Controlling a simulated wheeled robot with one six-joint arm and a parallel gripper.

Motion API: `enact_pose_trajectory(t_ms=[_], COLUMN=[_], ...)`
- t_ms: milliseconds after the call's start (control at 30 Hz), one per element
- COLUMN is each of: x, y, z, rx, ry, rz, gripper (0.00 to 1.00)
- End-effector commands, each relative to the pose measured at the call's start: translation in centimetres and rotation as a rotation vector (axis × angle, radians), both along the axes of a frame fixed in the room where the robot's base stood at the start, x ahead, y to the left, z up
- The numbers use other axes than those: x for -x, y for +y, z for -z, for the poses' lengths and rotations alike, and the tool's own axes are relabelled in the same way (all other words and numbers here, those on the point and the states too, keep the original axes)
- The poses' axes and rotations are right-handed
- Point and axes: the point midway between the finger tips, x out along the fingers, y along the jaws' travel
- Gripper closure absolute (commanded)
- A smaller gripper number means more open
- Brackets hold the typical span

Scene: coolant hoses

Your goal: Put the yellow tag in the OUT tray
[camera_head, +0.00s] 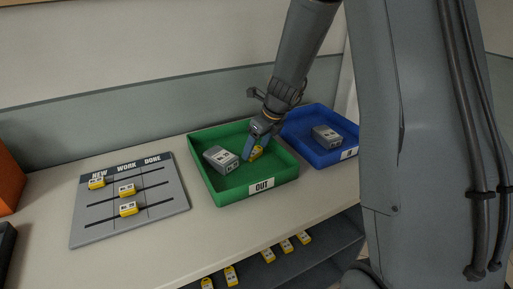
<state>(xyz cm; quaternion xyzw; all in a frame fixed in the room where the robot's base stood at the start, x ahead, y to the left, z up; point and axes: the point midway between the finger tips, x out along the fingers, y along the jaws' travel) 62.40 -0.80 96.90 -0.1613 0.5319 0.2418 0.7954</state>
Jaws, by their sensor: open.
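The green OUT tray (239,199) stands on the bench in the middle of the view, with a white OUT label on its front wall. My gripper is open and reaches down into the tray from above. I cannot tell whether the fingers touch the tag. A grey box (221,159) with a printed label lies in the tray, left of the gripper.
A blue tray (318,160) holding another grey box (326,136) stands right of the OUT tray. A board (95,222) marked NEW, WORK and DONE lies left, with yellow tags on it. Several yellow tags (268,255) lie on a lower shelf. An orange object (8,180) stands far left.

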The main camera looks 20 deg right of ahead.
Motion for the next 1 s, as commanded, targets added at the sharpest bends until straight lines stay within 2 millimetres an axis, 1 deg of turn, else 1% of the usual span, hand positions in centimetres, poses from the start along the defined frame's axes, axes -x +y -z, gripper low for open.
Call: enact_pose_trajectory(t_ms=[167,400,600,800,1000], x=[0.7,2.3,3.2,3.7,3.7], y=[-0.7,-1.7,-2.3,-2.5,-2.5], z=[-2.5,-6.9,-9.6,-10.7,-10.8], rx=[0.002,0.002,0.001,0.001,0.001], ry=[-0.005,-0.005,-0.004,-0.002,-0.001], rz=[0.001,0.002,0.001,0.001,0.0], gripper=[0.34,0.34,0.34,0.34,0.34])
